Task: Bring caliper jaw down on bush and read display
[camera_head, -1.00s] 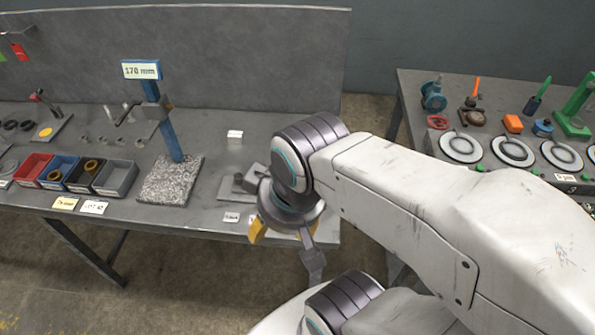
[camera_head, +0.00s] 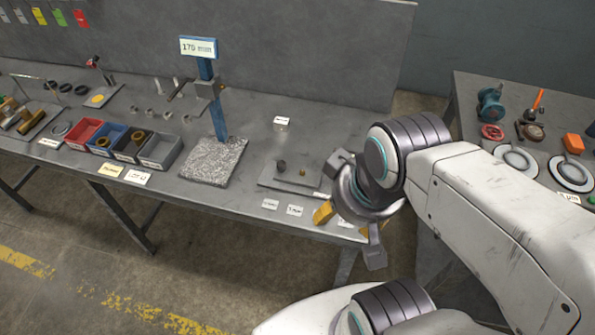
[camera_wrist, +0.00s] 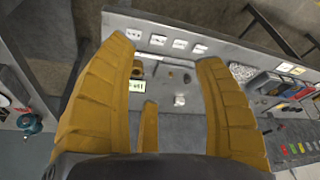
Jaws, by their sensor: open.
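My gripper (camera_head: 348,234) is open and empty at the right front edge of the bench; its yellow fingers are spread apart in the wrist view (camera_wrist: 167,52). A small brass piece (camera_head: 303,173), perhaps the bush, sits on a low grey plate (camera_head: 268,181) left of my gripper, beside a dark cylinder (camera_head: 281,165). In the wrist view, a lit display (camera_wrist: 136,87) shows between the fingers, near a brass piece (camera_wrist: 137,70); its reading is too small to be sure of. I cannot make out a caliper jaw. My gripper touches none of these.
A blue column (camera_head: 219,115) with a 170 mm sign (camera_head: 198,47) stands on a speckled block (camera_head: 214,162). Coloured bins (camera_head: 82,134) stand to its left. A white-labelled block (camera_head: 281,124) lies behind the plate. A second bench (camera_head: 480,83) with gauges is at right, across a gap.

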